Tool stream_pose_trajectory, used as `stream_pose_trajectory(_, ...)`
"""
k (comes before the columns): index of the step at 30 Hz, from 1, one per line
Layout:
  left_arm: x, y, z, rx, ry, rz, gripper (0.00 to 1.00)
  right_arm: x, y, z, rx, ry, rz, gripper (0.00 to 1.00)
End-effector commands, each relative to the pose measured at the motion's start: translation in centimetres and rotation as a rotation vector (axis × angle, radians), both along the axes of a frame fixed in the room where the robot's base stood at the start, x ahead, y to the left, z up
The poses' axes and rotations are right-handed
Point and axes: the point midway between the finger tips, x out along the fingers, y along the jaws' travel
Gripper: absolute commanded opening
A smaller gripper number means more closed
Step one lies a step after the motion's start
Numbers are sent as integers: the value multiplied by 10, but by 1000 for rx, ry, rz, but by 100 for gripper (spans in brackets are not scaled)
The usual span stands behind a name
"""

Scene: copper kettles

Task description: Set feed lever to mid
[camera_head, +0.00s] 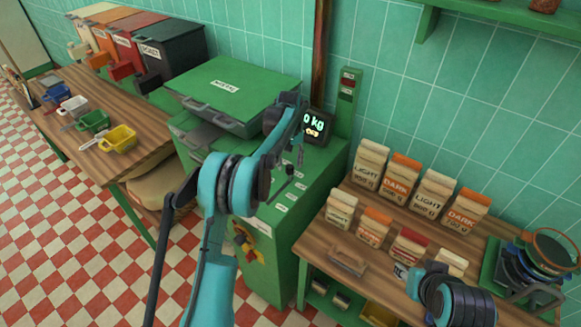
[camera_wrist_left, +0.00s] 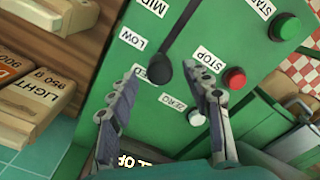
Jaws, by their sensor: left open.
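The feed lever (camera_wrist_left: 164,71) is a black knob on a dark rod on the green machine's panel in the left wrist view. Its knob is near the LOW label (camera_wrist_left: 133,40) and a partly covered label ending in "ED"; the rod runs up past the MID label (camera_wrist_left: 154,7). My left gripper (camera_wrist_left: 163,78) is open, one finger on each side of the knob in this view. I cannot tell whether it touches. In the head view the lever (camera_head: 289,171) shows just below my left gripper (camera_head: 299,143). My right gripper is out of view.
The red stop button (camera_wrist_left: 234,78), green start button (camera_wrist_left: 285,26) and white zero button (camera_wrist_left: 196,118) are close to the fingers. A lit display (camera_head: 314,124) stands behind. Coffee bags (camera_head: 369,164) stand on the right table; scoops (camera_head: 118,139) lie on the left one.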

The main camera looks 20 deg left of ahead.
Motion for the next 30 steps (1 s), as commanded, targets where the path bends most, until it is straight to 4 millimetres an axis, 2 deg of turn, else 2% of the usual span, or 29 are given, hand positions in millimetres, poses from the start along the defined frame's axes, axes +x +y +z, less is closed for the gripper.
stream_pose_trajectory(3,0,0,-17,0,0,-1,50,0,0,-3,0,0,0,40)
stream_pose_trajectory(6,0,0,-25,0,0,-1,50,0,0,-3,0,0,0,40)
stream_pose_trajectory(15,0,0,-28,0,-1,-1,50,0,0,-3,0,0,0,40)
stream_pose_trajectory(16,0,0,-28,0,-1,-1,47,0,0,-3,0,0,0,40)
stream_pose_trajectory(17,0,0,-28,0,-1,-1,39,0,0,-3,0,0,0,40)
stream_pose_trajectory(21,0,0,-28,0,-1,-1,2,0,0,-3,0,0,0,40)
stream_pose_trajectory(26,-1,0,-28,0,-1,-1,0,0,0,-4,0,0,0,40)
stream_pose_trajectory(30,-15,5,-28,0,0,1,0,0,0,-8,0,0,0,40)
